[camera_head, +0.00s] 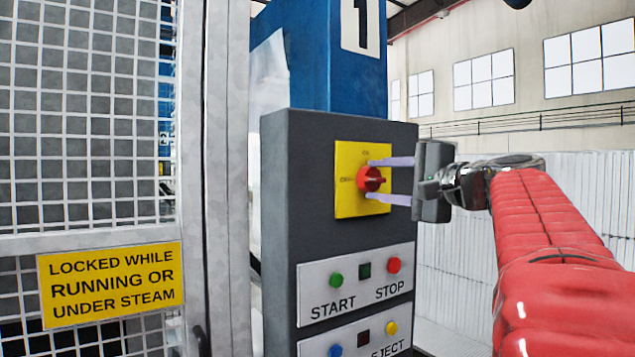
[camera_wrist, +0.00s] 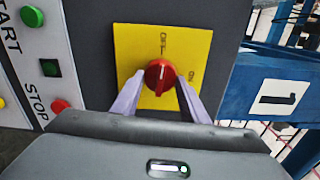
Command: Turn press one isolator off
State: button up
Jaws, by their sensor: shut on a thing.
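The press one isolator is a red rotary knob (camera_head: 370,179) on a yellow plate (camera_head: 347,200), on the dark grey control box under the number 1. My gripper (camera_head: 369,179) reaches in from the right, with one pale finger above the knob and one below. In the wrist view my gripper (camera_wrist: 160,78) is shut on the red knob (camera_wrist: 159,77), a finger on each side. The plate there reads OFF above the knob and ON to its right. The knob's small white mark appears to point toward OFF. The fingertip contact is too small to see clearly.
Below the plate is a START and STOP panel (camera_head: 355,286), with another button panel (camera_head: 355,338) under it. A mesh guard gate (camera_head: 85,243) with a yellow warning sign (camera_head: 110,284) stands at left. The blue press column (camera_head: 310,60) rises behind the box.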

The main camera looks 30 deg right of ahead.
jog(key=shift+a+f+n, duration=0.1)
jog(key=shift+f+n, duration=0.15)
jog(key=shift+n, duration=0.35)
jog(key=o, duration=1.1)
jog(key=shift+r, duration=0.15)
jog(key=shift+c, duration=0.2)
jog(key=s, duration=1.3)
jog(key=shift+s+d, duration=0.25)
jog(key=shift+s, duration=0.15)
